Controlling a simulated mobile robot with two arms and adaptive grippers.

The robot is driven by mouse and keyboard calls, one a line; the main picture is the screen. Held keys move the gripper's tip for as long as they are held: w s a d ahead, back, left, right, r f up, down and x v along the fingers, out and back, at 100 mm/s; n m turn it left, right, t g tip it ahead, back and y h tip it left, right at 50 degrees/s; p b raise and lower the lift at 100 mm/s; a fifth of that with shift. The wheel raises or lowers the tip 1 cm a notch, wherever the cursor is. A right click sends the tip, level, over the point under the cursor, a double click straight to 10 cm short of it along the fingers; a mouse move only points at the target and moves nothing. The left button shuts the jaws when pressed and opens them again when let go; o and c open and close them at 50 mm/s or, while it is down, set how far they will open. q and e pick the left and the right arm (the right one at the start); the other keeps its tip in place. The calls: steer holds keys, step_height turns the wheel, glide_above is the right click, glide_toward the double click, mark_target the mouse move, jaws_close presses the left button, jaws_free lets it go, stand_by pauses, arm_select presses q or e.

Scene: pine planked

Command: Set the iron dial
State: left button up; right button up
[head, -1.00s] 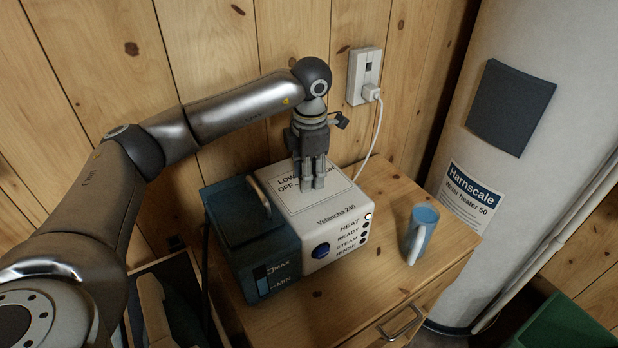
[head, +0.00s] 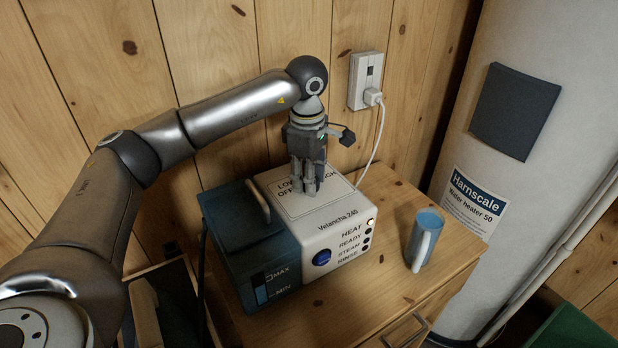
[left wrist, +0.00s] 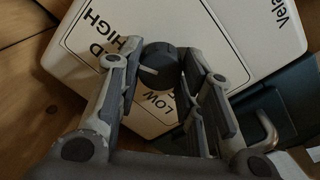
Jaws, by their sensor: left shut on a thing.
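The steam iron station (head: 318,222), blue and white and marked Velancha 240, stands on a wooden cabinet. Its top panel carries LOW, HIGH and OFF lettering. The dark grey dial (left wrist: 160,62) shows in the left wrist view, with a white pointer mark facing left, roughly toward a partly hidden word ending in D. LOW (left wrist: 158,104) and HIGH (left wrist: 97,32) are readable there. My left gripper (head: 308,190) points down onto the panel and is shut on the dial, a finger on either side. In the head view it hides the dial. My right gripper is not in view.
A blue mug (head: 424,240) stands right of the station. A white plug and cord (head: 375,130) hang from the wall outlet behind. The HEAT light (head: 371,222) glows. A water heater (head: 500,190) stands at the right. The cabinet top (head: 400,195) is clear between station and mug.

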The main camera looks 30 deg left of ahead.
arm_select(q)
steer(key=shift+r+m, duration=0.1)
steer(key=shift+m, duration=0.2)
steer(key=o, duration=1)
steer(key=shift+o, duration=0.2)
step_height(320, 180, up, 12)
steer(key=shift+s, duration=0.3)
